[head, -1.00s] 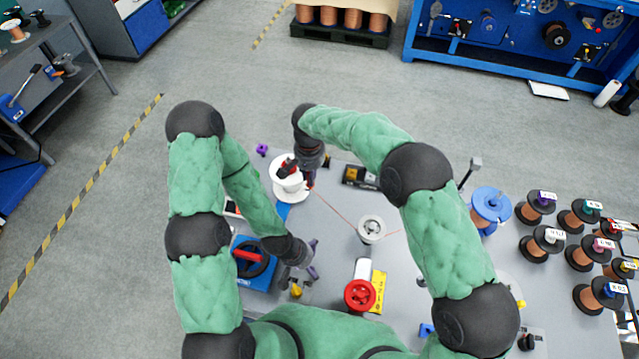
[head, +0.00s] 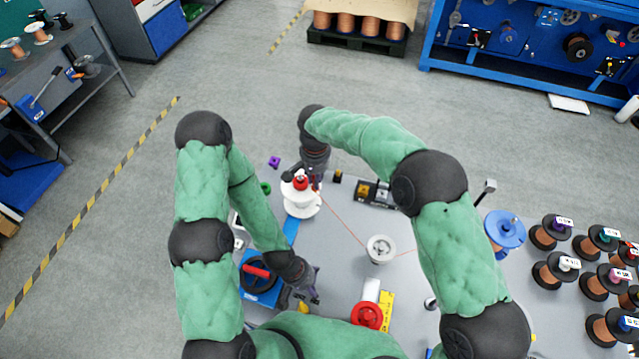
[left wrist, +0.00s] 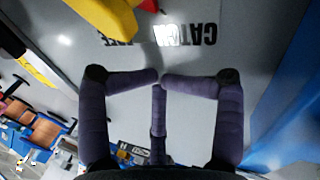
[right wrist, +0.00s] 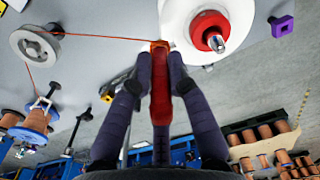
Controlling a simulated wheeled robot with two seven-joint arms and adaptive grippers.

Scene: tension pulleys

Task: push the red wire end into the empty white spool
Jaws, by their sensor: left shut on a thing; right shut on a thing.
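The white spool (head: 303,203) stands at the table's far left edge, with a red hub (head: 300,182) on top. It also shows in the right wrist view (right wrist: 180,15), with a metal shaft through the hub. My right gripper (head: 312,180) is beside the spool. In the right wrist view, its fingers are shut on the orange-red wire end (right wrist: 159,45), close to the spool's rim. The red wire (head: 345,223) runs taut from there to a grey-white pulley (head: 380,249). My left gripper (head: 309,292) is low over the near left; its fingertips meet, with nothing visible between them.
A red handwheel (head: 367,316) stands at the near middle, and a blue device with a red handle (head: 258,272) at the left. A blue spool (head: 504,230) and several copper spools stand at the right. A black block (head: 375,194) lies behind the pulley.

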